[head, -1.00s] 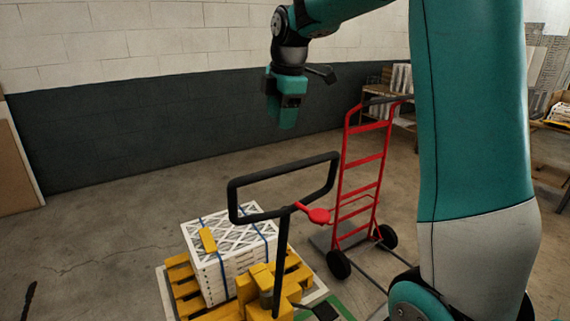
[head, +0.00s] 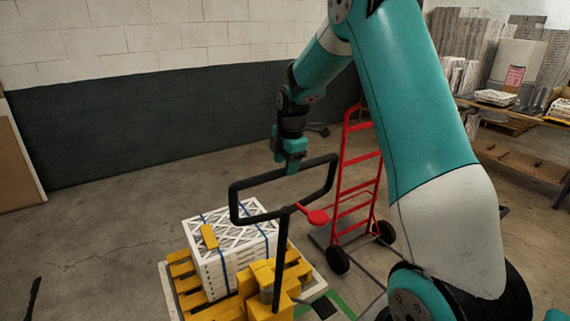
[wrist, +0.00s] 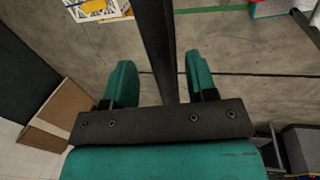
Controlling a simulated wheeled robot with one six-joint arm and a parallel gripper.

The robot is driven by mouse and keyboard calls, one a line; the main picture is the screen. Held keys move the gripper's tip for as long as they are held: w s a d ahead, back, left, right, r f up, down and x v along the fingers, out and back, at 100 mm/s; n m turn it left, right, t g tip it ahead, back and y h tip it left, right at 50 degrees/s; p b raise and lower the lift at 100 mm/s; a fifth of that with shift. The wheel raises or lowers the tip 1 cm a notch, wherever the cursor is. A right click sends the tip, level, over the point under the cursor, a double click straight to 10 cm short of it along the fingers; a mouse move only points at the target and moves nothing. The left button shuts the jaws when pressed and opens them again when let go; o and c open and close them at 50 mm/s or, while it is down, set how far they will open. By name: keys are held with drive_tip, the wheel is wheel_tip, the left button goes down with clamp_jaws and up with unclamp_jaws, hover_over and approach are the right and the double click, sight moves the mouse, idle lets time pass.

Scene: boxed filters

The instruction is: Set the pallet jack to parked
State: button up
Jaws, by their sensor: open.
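The pallet jack has a yellow body (head: 262,285), a black post (head: 281,255) and a black loop handle (head: 250,182). A red lever (head: 314,216) sticks out at the base of the loop. The post leans only slightly from upright. My gripper (head: 291,168) is open and empty, pointing down at the upper bar of the loop. In the wrist view, a dark bar (wrist: 158,45), which looks like part of the handle, runs in line with the gap between the green fingers. I cannot tell whether it lies between them or beyond them.
Strapped white filters (head: 225,245) sit on a yellow pallet (head: 185,288) beside the jack. A red hand truck (head: 357,185) stands close behind the handle, to the right. Shelves with filters (head: 510,150) are at the far right. Open floor lies to the left.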

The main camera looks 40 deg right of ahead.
drive_tip(key=shift+w+f, duration=0.25)
drive_tip(key=shift+f, duration=0.9)
clamp_jaws()
drive_tip(key=shift+s, duration=0.1)
